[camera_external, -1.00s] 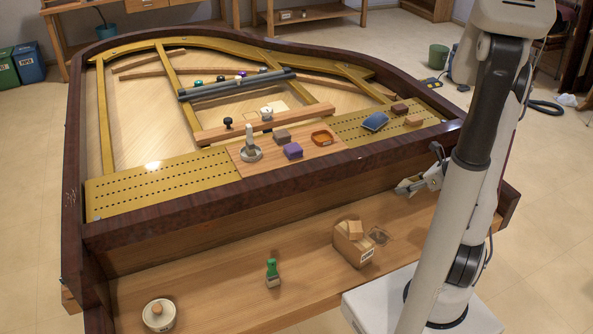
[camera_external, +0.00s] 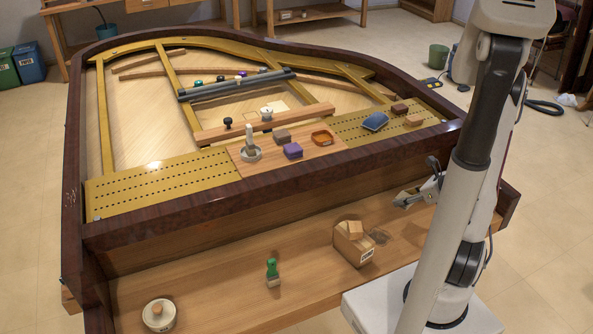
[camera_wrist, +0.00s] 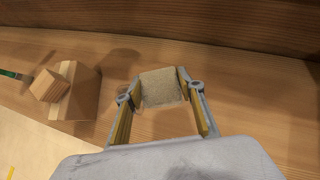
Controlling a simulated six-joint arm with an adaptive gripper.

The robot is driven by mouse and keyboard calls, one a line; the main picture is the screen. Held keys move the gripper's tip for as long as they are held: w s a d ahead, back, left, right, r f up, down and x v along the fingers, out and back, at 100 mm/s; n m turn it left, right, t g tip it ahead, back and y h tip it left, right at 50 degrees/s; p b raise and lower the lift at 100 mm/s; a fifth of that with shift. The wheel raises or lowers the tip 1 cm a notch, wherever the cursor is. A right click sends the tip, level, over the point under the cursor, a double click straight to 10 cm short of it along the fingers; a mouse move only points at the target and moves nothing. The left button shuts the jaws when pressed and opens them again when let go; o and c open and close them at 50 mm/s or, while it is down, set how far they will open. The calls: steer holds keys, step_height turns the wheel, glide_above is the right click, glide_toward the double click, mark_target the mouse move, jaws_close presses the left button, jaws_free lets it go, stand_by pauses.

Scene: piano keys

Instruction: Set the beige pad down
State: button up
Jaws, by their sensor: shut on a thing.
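The beige pad (camera_wrist: 161,88) shows in the wrist view as a rough, flat-faced square piece between my fingertips. My gripper (camera_wrist: 162,92) is shut on it, one finger at each side. In the external view my gripper (camera_external: 402,200) is above the right part of the wooden keybed shelf (camera_external: 215,270), in front of the piano's inner wall. The pad is hard to make out there. I cannot tell whether its underside touches the shelf.
A labelled wooden box (camera_external: 352,246) with a block on top stands left of my gripper; it also shows in the wrist view (camera_wrist: 75,95). The dark piano rail (camera_external: 290,195) rises behind.

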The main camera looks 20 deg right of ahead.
steer(key=shift+f, duration=2.85)
steer(key=shift+f, duration=0.15)
steer(key=shift+f, duration=1.95)
steer(key=shift+f, duration=0.15)
steer(key=o, duration=1.1)
steer(key=shift+s+d+r, duration=0.1)
steer(key=shift+r, duration=0.2)
steer(key=v, duration=1.1)
steer(key=shift+s+r, duration=0.2)
steer(key=shift+s, duration=0.1)
